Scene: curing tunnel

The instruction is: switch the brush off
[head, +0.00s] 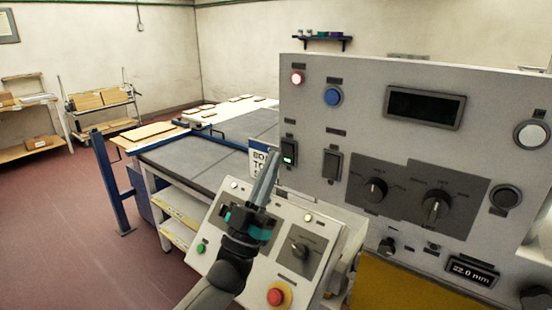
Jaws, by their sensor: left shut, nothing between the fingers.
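The upright grey control panel (390,75) fills the right side of the head view. It has a black rocker switch with a green light (289,152) at its left edge and a second, unlit rocker switch (332,165) to the right. The labels are too small to read, so I cannot tell which control is the brush's. My left gripper (271,160) is shut and empty, its fingers pointing up just left of and below the green-lit switch; I cannot tell whether they touch the panel. The brush itself is not identifiable. My right gripper is not in view.
A sloped lower panel (270,262) lies behind my left arm, with a green button (201,248), a knob (300,246) and a red mushroom button (276,296). A grey conveyor table (200,160) stands behind. Red floor is free at left.

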